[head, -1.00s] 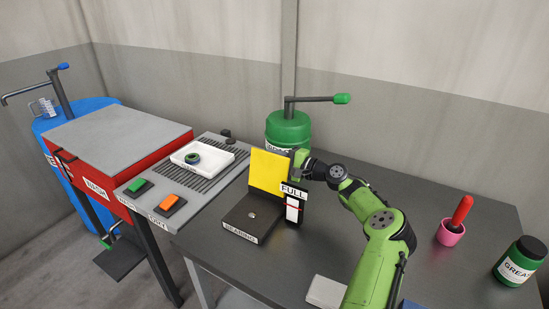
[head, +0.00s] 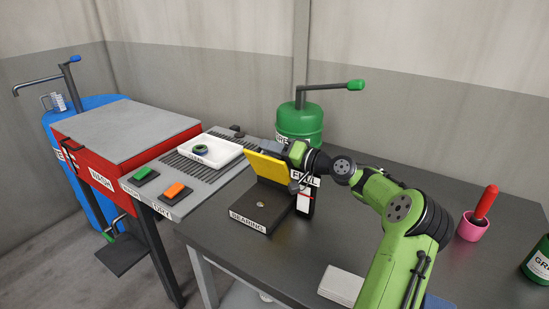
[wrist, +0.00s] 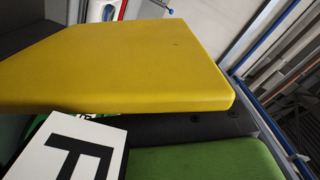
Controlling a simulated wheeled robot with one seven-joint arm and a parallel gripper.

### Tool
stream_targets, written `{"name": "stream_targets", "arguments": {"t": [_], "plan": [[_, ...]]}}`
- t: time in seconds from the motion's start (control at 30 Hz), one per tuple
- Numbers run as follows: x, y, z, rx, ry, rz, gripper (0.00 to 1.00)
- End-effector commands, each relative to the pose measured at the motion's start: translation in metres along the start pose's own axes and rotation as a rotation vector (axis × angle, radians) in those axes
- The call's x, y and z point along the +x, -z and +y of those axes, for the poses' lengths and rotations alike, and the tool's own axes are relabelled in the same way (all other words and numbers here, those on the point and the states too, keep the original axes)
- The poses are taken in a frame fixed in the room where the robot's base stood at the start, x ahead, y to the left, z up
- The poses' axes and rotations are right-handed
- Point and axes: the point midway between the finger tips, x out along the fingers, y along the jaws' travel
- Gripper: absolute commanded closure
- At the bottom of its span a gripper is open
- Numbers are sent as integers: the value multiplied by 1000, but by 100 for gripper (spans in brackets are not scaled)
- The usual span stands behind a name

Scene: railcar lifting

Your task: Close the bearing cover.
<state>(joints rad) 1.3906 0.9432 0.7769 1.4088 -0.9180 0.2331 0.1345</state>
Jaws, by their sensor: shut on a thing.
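The yellow bearing cover (head: 268,169) stands at the back of the black bearing box (head: 262,212) and leans forward over it, partly raised. A small round metal part (head: 261,204) shows in the open box. My gripper (head: 284,160) is at the upper right edge of the cover and shut on it, though the fingertips are partly hidden. In the wrist view the yellow cover (wrist: 125,65) fills much of the picture, close to the camera.
The FULL gauge (head: 304,197) stands right beside the box. A green canister (head: 300,124) with a lever is behind. A white tray (head: 224,158) with a ring is at left. A pink cup (head: 472,228) with a red-handled tool is at right.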

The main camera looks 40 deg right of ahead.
Motion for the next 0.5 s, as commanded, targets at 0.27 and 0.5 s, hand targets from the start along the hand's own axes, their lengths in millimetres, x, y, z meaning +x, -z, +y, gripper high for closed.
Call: {"name": "stream_targets", "arguments": {"t": [0.27, 0.5], "plan": [[-1, -2, 5, -151, -10, 3, 100], [-2, -1, 4, -174, -12, 5, 100]]}}
